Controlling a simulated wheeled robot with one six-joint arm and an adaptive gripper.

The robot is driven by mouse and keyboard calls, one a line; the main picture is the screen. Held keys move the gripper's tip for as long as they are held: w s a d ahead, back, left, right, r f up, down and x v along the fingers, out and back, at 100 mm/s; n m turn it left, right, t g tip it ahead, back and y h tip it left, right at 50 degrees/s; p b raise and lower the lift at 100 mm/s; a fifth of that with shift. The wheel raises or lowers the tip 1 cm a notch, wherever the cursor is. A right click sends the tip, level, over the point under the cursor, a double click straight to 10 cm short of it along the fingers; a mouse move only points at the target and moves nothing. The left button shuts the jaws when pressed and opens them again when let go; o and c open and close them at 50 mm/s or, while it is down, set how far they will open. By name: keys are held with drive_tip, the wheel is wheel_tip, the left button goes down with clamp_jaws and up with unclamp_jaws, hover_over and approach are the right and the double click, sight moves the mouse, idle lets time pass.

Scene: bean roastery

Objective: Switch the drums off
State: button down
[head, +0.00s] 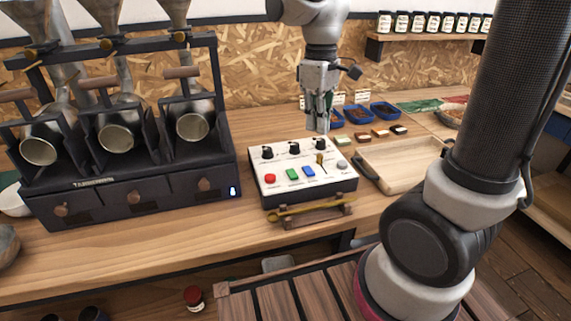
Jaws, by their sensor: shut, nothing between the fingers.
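A white-topped control box (300,172) stands on the wooden bench. Its top carries several black knobs along the back. A red button (270,178), a green switch (293,174), a blue switch (308,172), a brass lever (320,160) and a grey button (342,165) sit nearer the front. The labels are too small to read. The roaster (130,120) with its drums (193,127) stands to the left; a small blue light (233,191) shows at its front corner. My gripper (318,128) is shut and empty, pointing down above the box's back right part.
A brass-coloured rod (305,208) rests on a wooden stand in front of the box. A wooden tray (405,163) lies to the right. Jars (432,22) line a wall shelf.

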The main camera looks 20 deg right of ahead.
sight(288, 180)
drive_tip(key=w+a+f+n, duration=0.2)
drive_tip(key=w+a+n, duration=0.4)
drive_tip(key=n, duration=0.5)
drive_tip(key=shift+g, duration=0.4)
drive_tip(key=f, duration=0.4)
drive_tip(key=s+f, duration=0.1)
drive_tip(key=f, duration=0.8)
drive_tip(key=shift+s+d, duration=0.2)
drive_tip(key=shift+s, duration=0.1)
